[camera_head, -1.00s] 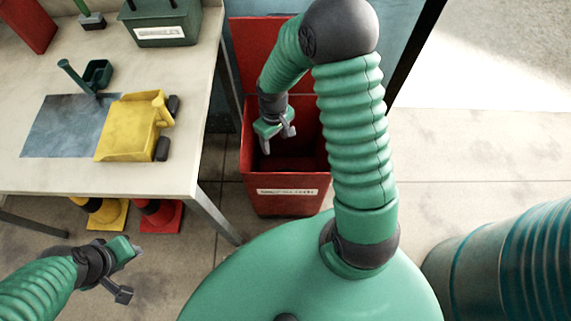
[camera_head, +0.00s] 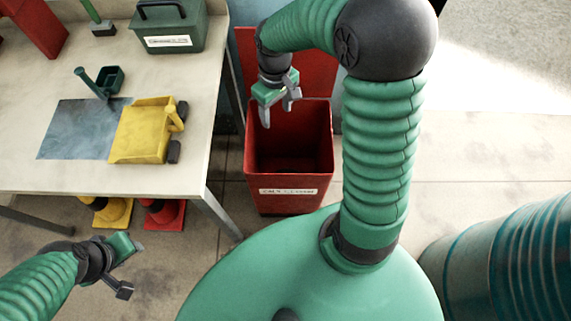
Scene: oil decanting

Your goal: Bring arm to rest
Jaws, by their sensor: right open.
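My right gripper (camera_head: 278,106) hangs above the back part of the open red bin (camera_head: 290,182), pointing down, with its jaws apart and nothing between them. My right arm rises from my green body and bends over at the top towards the bin. My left gripper (camera_head: 130,266) is at the lower left, in front of the table and below its top. Its two fingers are spread apart and hold nothing.
A ribbed drum (camera_head: 500,265) is at the lower right.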

